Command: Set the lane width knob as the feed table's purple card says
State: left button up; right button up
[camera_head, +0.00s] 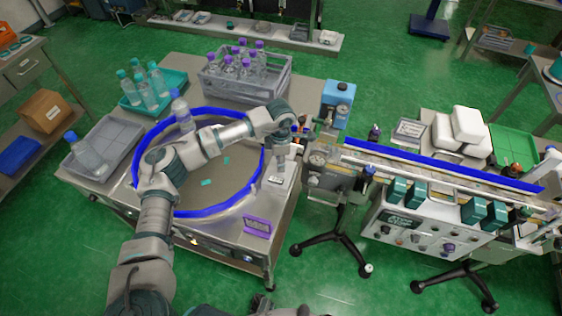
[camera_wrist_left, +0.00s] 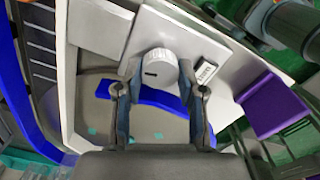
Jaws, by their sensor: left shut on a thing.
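The lane width knob (camera_wrist_left: 160,66) is a pale round knob with a dark mark, on the metal top of the feed table (camera_head: 285,210). My left gripper (camera_wrist_left: 159,76) is shut on it, one finger on each side. In the head view my left gripper (camera_head: 280,164) points down at the table's right side and hides the knob. A small white label (camera_wrist_left: 205,72) lies beside the knob. The purple card (camera_head: 258,226) stands at the table's front edge; its writing is too small to read. It also shows in the left wrist view (camera_wrist_left: 270,105). My right gripper is out of view.
A blue-rimmed round turntable (camera_head: 219,209) fills the table's middle, under my left arm. Behind it stand a grey crate (camera_head: 241,88) of purple-capped bottles and a teal tray (camera_head: 171,83). A conveyor (camera_head: 440,167) with a control panel runs off to the right.

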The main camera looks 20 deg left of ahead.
pick_arm(q)
jog(key=shift+w+r+m+b, duration=0.1)
jog(key=shift+r+m+b, duration=0.1)
jog(key=shift+m, duration=0.4)
jog(key=shift+w+r+m+b, duration=0.1)
jog(key=shift+m+b, duration=0.1)
jog(key=shift+m, duration=0.4)
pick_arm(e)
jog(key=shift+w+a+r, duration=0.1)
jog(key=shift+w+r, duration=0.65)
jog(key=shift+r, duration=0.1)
pick_arm(q)
jog(key=o, duration=1.1)
jog(key=shift+o, duration=0.2)
jog(key=shift+f, duration=0.2)
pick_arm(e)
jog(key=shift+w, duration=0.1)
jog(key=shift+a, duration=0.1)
pick_arm(q)
jog(key=shift+r, duration=0.45)
notch_tip(320, 180, up, 11)
jog(key=shift+a, duration=0.1)
